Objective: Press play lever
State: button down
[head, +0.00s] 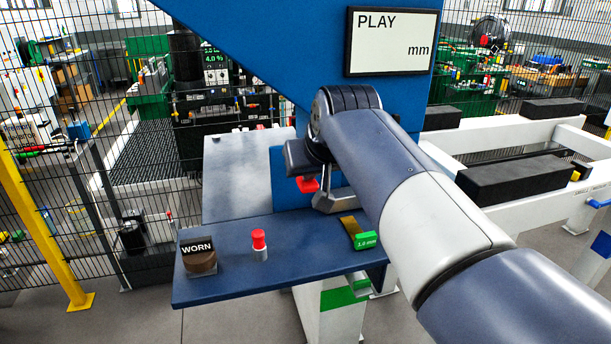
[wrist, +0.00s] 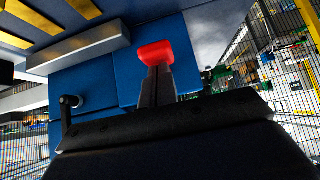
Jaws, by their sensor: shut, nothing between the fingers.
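A red knob (wrist: 157,53), which looks like the end of the play lever, sits at the tips of my gripper (wrist: 158,72) in the wrist view. The dark fingers are closed together and point at it, with nothing between them. I cannot tell whether they touch it. In the head view, a red piece (head: 307,184) shows just below the dark end of my arm, in front of the blue machine (head: 290,50). My arm hides much of that area, including the fingers. The display (head: 392,42) reads PLAY and mm, with no number.
A blue shelf (head: 225,284) holds a WORN block (head: 198,256), a red-topped cylinder (head: 259,245) and a green 1.0 mm tag (head: 365,240). A black-knobbed handle (wrist: 69,103) stands at left in the wrist view. White rails with black blocks (head: 515,180) stand at right. Mesh fencing lies behind.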

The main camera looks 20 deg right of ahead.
aim_at(312, 187)
jog(key=shift+s+f+t+b, duration=0.2)
jog(key=shift+f+t+b, duration=0.45)
jog(key=shift+b, duration=0.85)
jog(key=shift+s+f+t+b, duration=0.15)
jog(key=shift+f+t+b, duration=0.2)
jog(key=shift+f+b, duration=0.85)
jog(key=shift+s+b, duration=0.1)
jog(key=shift+b, duration=0.5)
jog(key=shift+f, duration=0.1)
jog(key=shift+r+p, duration=0.45)
jog(key=w+r+p+v, duration=0.1)
jog(key=p+v, duration=0.1)
jog(key=v, duration=1.1)
jog(key=shift+r, duration=0.3)
jog(key=shift+w, duration=0.2)
